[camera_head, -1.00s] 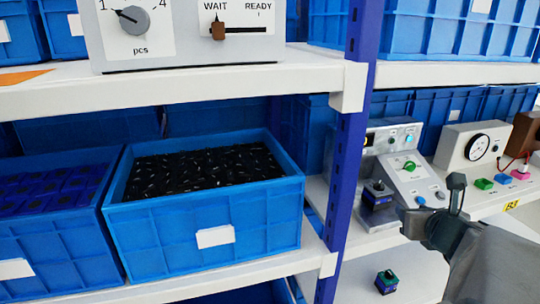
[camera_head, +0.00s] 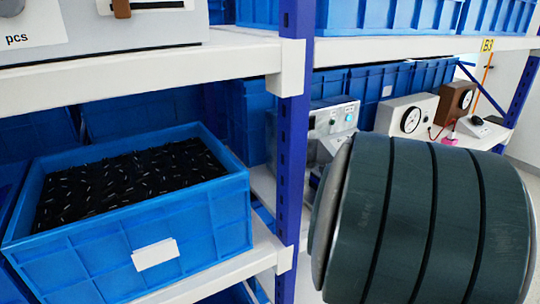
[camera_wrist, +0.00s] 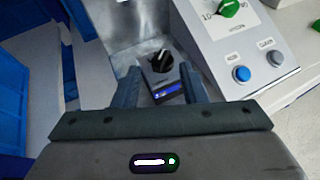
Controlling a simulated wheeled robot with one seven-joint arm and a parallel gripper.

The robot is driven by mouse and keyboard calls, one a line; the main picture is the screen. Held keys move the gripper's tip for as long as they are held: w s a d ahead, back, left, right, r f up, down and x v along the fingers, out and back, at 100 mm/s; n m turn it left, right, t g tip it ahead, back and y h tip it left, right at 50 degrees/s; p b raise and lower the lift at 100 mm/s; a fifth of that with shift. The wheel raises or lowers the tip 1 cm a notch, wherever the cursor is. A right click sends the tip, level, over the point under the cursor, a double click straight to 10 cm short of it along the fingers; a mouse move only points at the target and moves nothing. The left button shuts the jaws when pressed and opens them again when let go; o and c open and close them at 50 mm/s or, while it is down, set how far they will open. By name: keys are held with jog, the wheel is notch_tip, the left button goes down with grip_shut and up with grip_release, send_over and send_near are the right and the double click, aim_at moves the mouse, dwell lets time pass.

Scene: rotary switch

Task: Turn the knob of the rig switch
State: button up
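In the wrist view a small dark switch box (camera_wrist: 164,84) with a black knob (camera_wrist: 160,61) sits at the foot of a grey metal rig (camera_wrist: 195,45). The box has a blue-lit strip on its front. My gripper (camera_wrist: 159,70) is open, with one finger on each side of the box and knob in the picture. I see no contact, and nothing is held. The rig's sloped panel carries a green knob (camera_wrist: 229,8) with a printed scale. In the head view my own arm covers the switch box and the gripper; only the rig's upper part (camera_head: 333,120) shows.
A blue shelf post (camera_head: 294,130) stands left of the rig. A blue crate (camera_head: 200,225) of black parts and a dial gauge box (camera_head: 408,114) are nearby.

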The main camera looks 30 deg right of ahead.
jog(key=shift+x, duration=2.2)
